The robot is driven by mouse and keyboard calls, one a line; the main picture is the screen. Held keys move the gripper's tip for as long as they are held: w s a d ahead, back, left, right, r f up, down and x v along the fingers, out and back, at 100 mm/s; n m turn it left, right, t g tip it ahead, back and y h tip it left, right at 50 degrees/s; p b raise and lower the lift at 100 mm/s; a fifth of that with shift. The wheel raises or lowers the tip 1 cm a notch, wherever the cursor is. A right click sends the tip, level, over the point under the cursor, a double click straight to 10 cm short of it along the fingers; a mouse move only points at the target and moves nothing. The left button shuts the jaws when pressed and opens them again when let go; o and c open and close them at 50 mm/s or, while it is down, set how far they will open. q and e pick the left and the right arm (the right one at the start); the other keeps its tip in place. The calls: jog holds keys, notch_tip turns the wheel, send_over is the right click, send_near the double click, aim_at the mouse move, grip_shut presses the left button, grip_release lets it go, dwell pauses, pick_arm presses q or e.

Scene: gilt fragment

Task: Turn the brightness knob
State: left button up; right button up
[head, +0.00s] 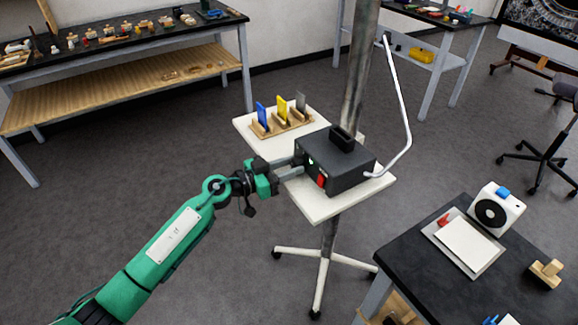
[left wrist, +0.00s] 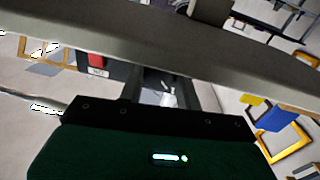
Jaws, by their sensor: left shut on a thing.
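A dark grey box (head: 336,163) with a red switch (head: 321,181) stands on a white stand top (head: 313,207). My left gripper (head: 298,166) reaches in from the left, and its fingertips meet the left-hand face of the box, beside the red switch. It is shut on the brightness knob, which the fingers mostly hide. In the left wrist view, the two fingers (left wrist: 168,92) point at the box face, with the red switch (left wrist: 96,60) to their left. The knob's angle cannot be read. My right gripper is not in view.
A wooden rack (head: 283,125) with blue, yellow and grey plates stands behind the box. A bent white tube (head: 404,100) rises from the box's right side, near a grey post (head: 358,75). A dark table (head: 430,285) is at lower right. Open floor lies left of the stand.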

pick_arm(q)
jog(key=shift+r+p, duration=0.15)
jog(key=shift+p, duration=0.15)
jog(key=m+p, duration=0.3)
jog(key=p, duration=0.1)
jog(key=shift+r, duration=0.1)
jog(key=shift+m+p, duration=0.75)
jog(key=shift+m, duration=0.45)
jog(key=shift+f+m+p, duration=0.2)
jog(key=shift+m+p, duration=0.1)
jog(key=shift+m, duration=0.2)
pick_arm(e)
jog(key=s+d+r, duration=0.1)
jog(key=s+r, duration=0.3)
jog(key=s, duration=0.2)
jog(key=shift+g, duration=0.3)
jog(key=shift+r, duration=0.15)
pick_arm(q)
jog(key=o, duration=1)
jog(key=shift+c, duration=0.2)
jog(key=shift+a+y, duration=0.1)
jog(key=shift+y, duration=0.2)
